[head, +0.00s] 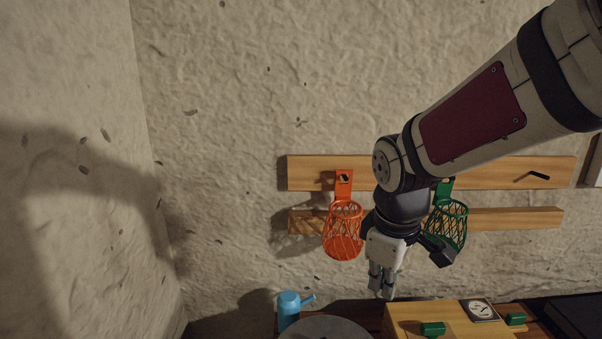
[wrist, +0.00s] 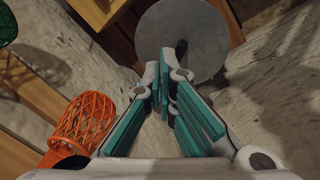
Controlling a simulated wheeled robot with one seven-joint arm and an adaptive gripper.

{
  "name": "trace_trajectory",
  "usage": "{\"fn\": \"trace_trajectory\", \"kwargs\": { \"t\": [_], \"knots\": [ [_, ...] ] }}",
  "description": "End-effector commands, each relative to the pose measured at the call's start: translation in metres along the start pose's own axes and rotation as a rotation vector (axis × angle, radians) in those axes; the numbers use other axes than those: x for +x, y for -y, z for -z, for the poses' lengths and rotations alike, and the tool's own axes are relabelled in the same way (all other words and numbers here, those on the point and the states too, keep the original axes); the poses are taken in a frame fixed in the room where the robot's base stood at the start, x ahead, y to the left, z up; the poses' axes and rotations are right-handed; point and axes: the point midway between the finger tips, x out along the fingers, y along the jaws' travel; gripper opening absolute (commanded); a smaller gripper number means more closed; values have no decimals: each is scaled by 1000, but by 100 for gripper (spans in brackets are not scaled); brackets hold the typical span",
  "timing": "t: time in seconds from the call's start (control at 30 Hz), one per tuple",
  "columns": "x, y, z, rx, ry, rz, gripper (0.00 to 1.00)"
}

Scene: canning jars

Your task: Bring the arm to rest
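My arm reaches in from the upper right of the head view and bends down at its wrist. My gripper (head: 381,290) points downward in front of the wall, just right of the orange basket. In the wrist view its two teal-padded fingers (wrist: 170,78) come together at the tips, with nothing seen between them. The gripper appears to hang clear, above the level of the grey round top (head: 325,328), which also shows beyond the fingertips in the wrist view (wrist: 205,40).
An orange basket (head: 343,232) and a green basket (head: 452,222) hang on a wooden wall rail (head: 310,172), close to my wrist. Below are a blue handled vessel (head: 289,310) and a wooden box (head: 455,316) with green blocks and a dial. Bare wall lies left.

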Motion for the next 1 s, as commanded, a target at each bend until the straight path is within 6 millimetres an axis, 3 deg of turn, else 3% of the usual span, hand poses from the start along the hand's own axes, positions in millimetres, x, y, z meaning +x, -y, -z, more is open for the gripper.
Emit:
{"fn": "trace_trajectory", "kwargs": {
  "t": [0.1,0.4,0.7,1.0],
  "knots": [
    [-33,6,-26,169,-39,-42,0],
    [-86,38,-89,592,-165,-89,0],
    [-102,66,-125,860,-266,-79,0],
    [-103,70,-128,888,-277,-76,0]
  ]
}}
